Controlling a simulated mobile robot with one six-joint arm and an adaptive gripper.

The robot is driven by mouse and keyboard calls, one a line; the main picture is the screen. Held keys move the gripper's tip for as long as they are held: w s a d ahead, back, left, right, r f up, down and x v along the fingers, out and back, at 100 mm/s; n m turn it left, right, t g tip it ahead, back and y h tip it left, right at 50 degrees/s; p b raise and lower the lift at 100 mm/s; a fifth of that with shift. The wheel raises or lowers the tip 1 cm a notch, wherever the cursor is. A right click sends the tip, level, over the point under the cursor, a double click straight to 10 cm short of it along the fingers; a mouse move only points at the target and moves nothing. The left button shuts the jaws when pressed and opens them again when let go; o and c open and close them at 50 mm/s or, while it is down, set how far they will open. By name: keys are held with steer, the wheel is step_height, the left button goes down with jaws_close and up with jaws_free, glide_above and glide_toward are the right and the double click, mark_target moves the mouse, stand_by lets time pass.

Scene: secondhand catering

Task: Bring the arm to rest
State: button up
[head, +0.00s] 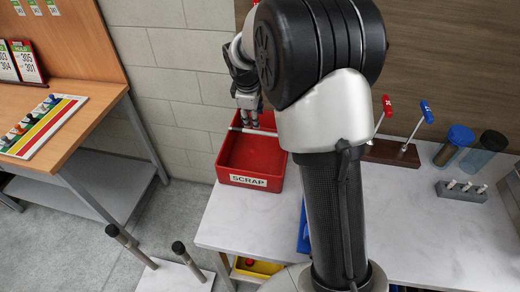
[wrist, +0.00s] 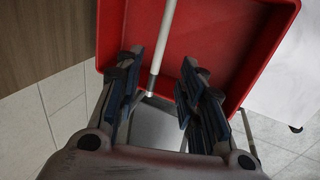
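My gripper (head: 248,118) is over the back part of a red bin (head: 249,181) labelled SCRAP on the white counter. In the wrist view my gripper (wrist: 160,85) has its two dark fingers apart with nothing pinched between them. A pale rod (wrist: 162,40) shows beyond the fingers, against the red bin (wrist: 225,35). In the head view the rod (head: 262,132) lies across the back of the bin, just below the fingers. I cannot tell whether a finger touches it. My arm rises in front of the counter and hides part of it.
Right of my arm, a dark wooden rack (head: 391,152) holds red- and blue-handled tools. A blue-capped jar (head: 453,146) and a grey block (head: 461,191) stand beyond it. A wooden table (head: 78,103) is at left. The counter front right (head: 440,235) is clear.

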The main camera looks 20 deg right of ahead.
steer(key=shift+v, duration=1.7)
steer(key=s+a+r+m, duration=0.2)
steer(key=s+r+m, duration=0.1)
steer(key=s, duration=0.5)
steer(key=s+a+r+m+t+y+b, duration=0.15)
steer(key=s+r, duration=0.25)
steer(key=s, duration=0.4)
steer(key=s+a+r+m, duration=0.3)
steer(key=s, duration=0.5)
steer(key=s+a+f+m, duration=0.1)
steer(key=s+f+m, duration=0.1)
steer(key=s, duration=0.8)
steer(key=shift+a+f+m, duration=0.3)
steer(key=shift+f+m, duration=0.1)
steer(key=shift+m, duration=0.45)
steer(key=shift+y, duration=0.25)
